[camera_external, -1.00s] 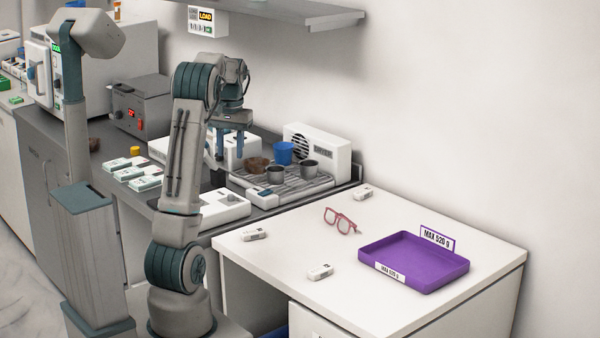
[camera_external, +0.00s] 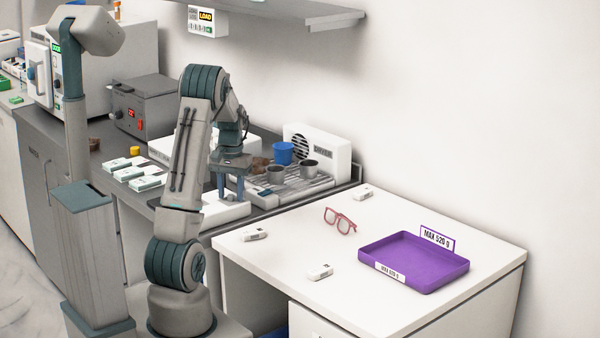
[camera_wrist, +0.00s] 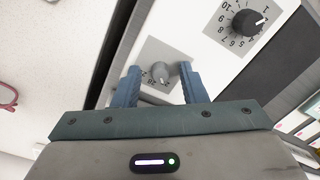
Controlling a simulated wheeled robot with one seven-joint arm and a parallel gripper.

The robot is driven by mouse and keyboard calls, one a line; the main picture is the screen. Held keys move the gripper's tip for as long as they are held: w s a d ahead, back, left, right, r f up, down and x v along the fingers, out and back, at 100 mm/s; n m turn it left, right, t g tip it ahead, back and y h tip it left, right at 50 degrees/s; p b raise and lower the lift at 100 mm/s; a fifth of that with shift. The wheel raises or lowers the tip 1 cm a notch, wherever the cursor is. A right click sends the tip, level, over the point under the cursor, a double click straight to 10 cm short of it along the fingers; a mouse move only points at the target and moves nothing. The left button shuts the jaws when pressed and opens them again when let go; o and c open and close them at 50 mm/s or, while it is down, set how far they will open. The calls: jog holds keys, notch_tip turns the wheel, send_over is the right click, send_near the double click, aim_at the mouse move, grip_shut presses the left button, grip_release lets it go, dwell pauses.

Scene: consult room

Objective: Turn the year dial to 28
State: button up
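The year dial (camera_wrist: 160,72) is a small grey knob on a grey plate with printed numbers. In the wrist view a 28 seems readable near its lower left, but the exact setting is too small to tell. It sits on a white device (camera_external: 232,211), whose dial face is hidden in the external view. My gripper (camera_wrist: 158,82) is open, pointing down over the device. Its two blue fingers stand on either side of the dial in the wrist view, with gaps visible. My gripper also shows in the external view (camera_external: 231,190).
A larger black numbered dial (camera_wrist: 247,22) sits beside it on the same panel. A drip tray (camera_external: 310,188) with metal cups and a blue cup (camera_external: 283,153) stands close behind. The white table (camera_external: 290,245) holds glasses (camera_external: 340,220) and a purple tray (camera_external: 452,282).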

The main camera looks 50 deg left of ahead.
grip_shut()
jog(key=shift+m, duration=0.3)
jog(key=m+b, duration=0.1)
jog(key=m, duration=0.2)
jog(key=m+b, duration=0.1)
jog(key=m, duration=0.4)
jog(key=shift+a, duration=0.1)
dwell(0.4)
grip_release()
